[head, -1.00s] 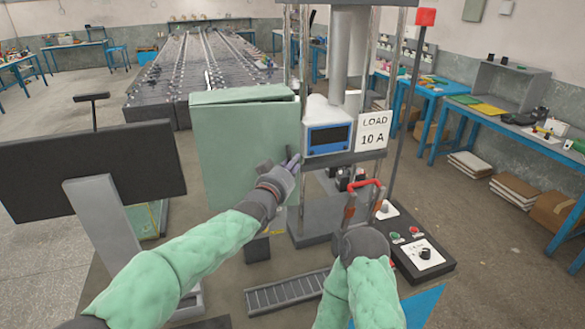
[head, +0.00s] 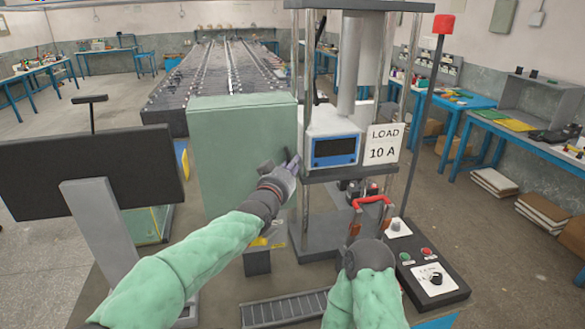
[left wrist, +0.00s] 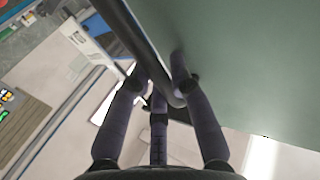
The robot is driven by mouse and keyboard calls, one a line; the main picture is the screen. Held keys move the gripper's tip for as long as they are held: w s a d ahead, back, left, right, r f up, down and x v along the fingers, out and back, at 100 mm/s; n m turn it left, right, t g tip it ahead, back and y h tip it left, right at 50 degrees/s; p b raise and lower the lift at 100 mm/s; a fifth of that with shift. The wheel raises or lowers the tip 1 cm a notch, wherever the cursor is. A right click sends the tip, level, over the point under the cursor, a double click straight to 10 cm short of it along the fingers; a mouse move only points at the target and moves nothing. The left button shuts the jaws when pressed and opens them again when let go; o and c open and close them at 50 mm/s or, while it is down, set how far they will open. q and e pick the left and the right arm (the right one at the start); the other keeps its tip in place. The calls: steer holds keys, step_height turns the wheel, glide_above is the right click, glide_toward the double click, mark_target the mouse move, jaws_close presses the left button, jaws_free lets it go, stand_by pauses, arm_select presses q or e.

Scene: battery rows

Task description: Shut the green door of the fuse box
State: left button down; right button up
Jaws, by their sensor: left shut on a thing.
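The green fuse box door (head: 235,150) faces me in the head view, left of the test stand. Its top edge looks flush with the box, with no clear gap visible. My left gripper (head: 291,163) is at the door's right edge. In the left wrist view, its fingers (left wrist: 165,90) close around a dark bar handle (left wrist: 140,35) beside the green door panel (left wrist: 240,60). My right gripper (head: 371,215) is low beside the stand, near a red handle (head: 372,200); its fingers are mostly hidden by the wrist.
A dark monitor (head: 90,175) stands on the left. The stand with a blue-framed meter (head: 334,151) and a "LOAD 10 A" sign (head: 384,144) is close right of the door. A control box (head: 433,280) and a grey slotted tray (head: 285,310) lie in front.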

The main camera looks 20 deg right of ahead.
arm_select(q)
steer(key=shift+w+a+r, duration=0.1)
steer(key=shift+a+r, duration=0.05)
steer(key=c, duration=1.1)
jaws_free()
steer(key=shift+w, duration=0.2)
steer(key=shift+s, duration=0.15)
steer(key=v, duration=1.2)
